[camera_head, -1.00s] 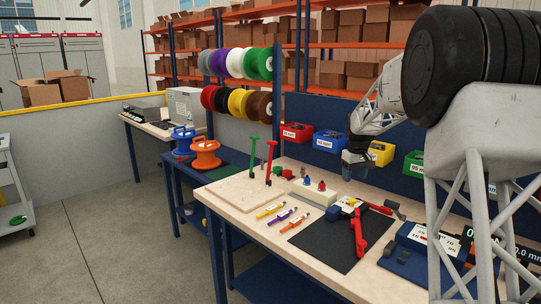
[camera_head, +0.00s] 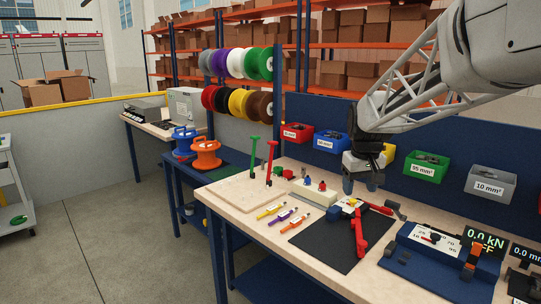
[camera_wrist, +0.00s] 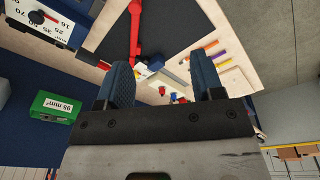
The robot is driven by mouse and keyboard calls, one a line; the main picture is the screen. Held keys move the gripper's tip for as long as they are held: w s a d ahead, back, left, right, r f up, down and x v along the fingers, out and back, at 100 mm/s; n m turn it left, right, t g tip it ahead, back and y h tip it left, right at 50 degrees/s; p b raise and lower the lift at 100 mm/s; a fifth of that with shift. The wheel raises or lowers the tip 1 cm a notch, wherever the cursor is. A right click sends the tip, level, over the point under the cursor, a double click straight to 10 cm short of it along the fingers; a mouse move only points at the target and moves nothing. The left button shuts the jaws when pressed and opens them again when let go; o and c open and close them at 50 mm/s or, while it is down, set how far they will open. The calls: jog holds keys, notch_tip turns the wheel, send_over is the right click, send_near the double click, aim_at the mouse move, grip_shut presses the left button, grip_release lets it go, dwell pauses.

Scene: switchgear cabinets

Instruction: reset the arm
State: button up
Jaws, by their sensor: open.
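My gripper (camera_head: 361,184) is above the back part of the workbench (camera_head: 228,198), in front of the blue back panel. Its two dark fingers point down, and in the wrist view my gripper (camera_wrist: 160,88) shows its fingers apart with nothing between them. In the head view my arm reaches in from the upper right. The fingertips appear over the bench, near a red-handled tool (camera_head: 359,232) on a black mat (camera_head: 322,246). I cannot tell the exact height above the bench.
Red (camera_head: 297,132), blue (camera_head: 330,142), green (camera_head: 426,166) and grey (camera_head: 490,184) bins hang on the back panel. A blue press device (camera_head: 440,254) stands at the right. Green and red upright tools, small coloured pens and a pale block are on the bench.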

jog(key=s+a+f, duration=0.1)
jog(key=s+f, duration=0.1)
jog(key=s, duration=0.9)
jog(key=s+a+f+m, duration=0.1)
jog(key=s+a+f, duration=0.1)
jog(key=s, duration=0.9)
jog(key=s+a+f+m+t, duration=0.1)
jog(key=s+a+f, duration=0.1)
jog(key=s, duration=1)
jog(key=shift+f, duration=0.55)
